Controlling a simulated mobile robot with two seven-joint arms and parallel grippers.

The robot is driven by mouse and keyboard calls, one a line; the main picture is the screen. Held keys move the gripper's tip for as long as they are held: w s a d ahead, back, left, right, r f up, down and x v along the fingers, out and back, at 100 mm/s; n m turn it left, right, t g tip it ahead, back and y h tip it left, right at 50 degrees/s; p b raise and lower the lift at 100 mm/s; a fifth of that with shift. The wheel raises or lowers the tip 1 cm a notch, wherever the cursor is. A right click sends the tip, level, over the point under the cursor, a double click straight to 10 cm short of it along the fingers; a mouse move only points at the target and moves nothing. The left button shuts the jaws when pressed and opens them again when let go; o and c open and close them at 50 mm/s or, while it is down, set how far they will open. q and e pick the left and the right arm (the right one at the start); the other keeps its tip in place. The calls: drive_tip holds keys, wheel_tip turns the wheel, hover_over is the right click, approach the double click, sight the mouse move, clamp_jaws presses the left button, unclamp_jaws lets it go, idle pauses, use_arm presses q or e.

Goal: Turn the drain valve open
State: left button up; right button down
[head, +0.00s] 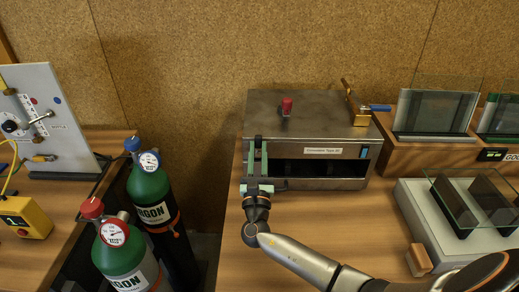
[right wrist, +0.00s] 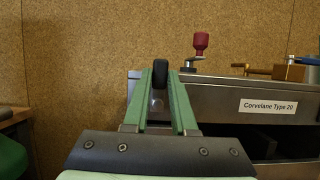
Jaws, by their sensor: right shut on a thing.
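A steel box-shaped machine labelled "Corvelane Type 20" (head: 323,151) stands on the wooden bench. My right gripper (head: 258,144) is at its front left corner, with its green fingers pointing away from me. In the right wrist view the fingers (right wrist: 160,95) are shut on an upright black handle (right wrist: 160,72) at the machine's left end. The handle's lower part and its mount are hidden, so I cannot tell surely that it is the drain valve. A red-knobbed crank (head: 286,106) and a brass fitting with a blue lever (head: 378,108) are on the machine's top. My left gripper is not in view.
Two green argon cylinders (head: 149,183) stand left of the bench. A white panel (head: 50,120) and a yellow box (head: 28,218) are on the left table. Glass-covered racks (head: 432,112) and a pale tray (head: 425,215) are at right.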

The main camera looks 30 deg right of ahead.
drive_tip(key=shift+n, duration=0.3)
drive_tip(key=c, duration=0.7)
unclamp_jaws()
drive_tip(key=shift+b+v, duration=1.4)
drive_tip(key=shift+v, duration=4.9)
drive_tip(key=shift+s, duration=0.1)
